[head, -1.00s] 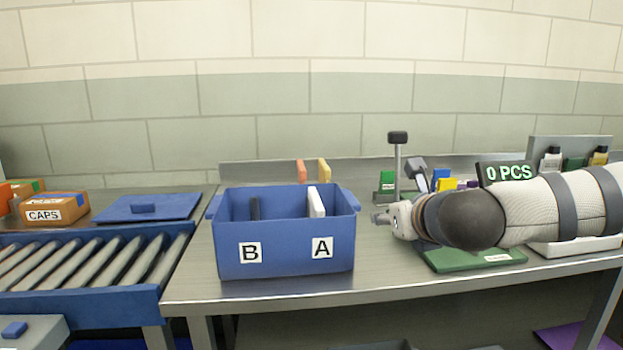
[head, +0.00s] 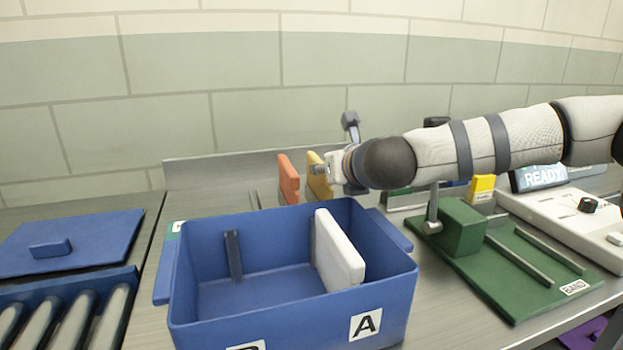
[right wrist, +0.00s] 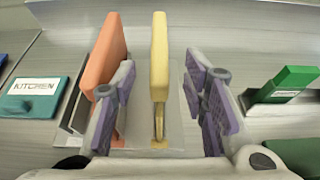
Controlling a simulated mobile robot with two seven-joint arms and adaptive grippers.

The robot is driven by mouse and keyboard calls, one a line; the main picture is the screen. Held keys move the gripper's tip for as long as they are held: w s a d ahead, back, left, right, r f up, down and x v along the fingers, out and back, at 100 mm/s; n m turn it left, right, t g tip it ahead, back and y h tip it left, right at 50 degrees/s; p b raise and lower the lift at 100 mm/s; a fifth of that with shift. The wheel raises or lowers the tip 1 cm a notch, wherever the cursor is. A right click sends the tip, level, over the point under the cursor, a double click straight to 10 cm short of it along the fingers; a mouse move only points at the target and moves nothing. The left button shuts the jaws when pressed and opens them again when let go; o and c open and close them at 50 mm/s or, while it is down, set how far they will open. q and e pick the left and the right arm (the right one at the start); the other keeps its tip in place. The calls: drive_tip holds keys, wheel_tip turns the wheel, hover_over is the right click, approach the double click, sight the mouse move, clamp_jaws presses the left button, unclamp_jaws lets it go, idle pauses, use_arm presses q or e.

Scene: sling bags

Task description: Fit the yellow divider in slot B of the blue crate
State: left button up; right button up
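The yellow divider (head: 318,180) stands upright behind the blue crate (head: 215,310), and it shows in the right wrist view (right wrist: 159,60). My right gripper (right wrist: 161,75) is open, with one finger on each side of the yellow divider and a gap on both sides. In the head view the right gripper (head: 329,167) is at the divider, partly hidden by its own wrist. The crate's B side has a dark slot rail (head: 234,256) and no divider. A white divider (head: 338,252) stands on the A side. The B label is mostly cut off. My left gripper is not in view.
An orange divider (head: 288,180) stands close left of the yellow one, beside the right gripper's left finger (right wrist: 108,105). A green fixture (head: 500,250) sits right of the crate. A blue lid (head: 70,243) lies at left. The wall is behind.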

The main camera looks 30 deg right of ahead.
sight(319, 185)
drive_tip(key=x, duration=0.5)
drive_tip(key=b+x, duration=0.1)
drive_tip(key=x, duration=0.2)
drive_tip(key=shift+w+f, duration=0.15)
drive_tip(key=shift+f, duration=0.3)
drive_tip(key=shift+r, duration=0.2)
use_arm(q)
drive_tip(key=shift+s+f+g, duration=0.4)
drive_tip(key=shift+s+f, duration=0.4)
drive_tip(key=shift+s, duration=0.05)
use_arm(e)
clamp_jaws()
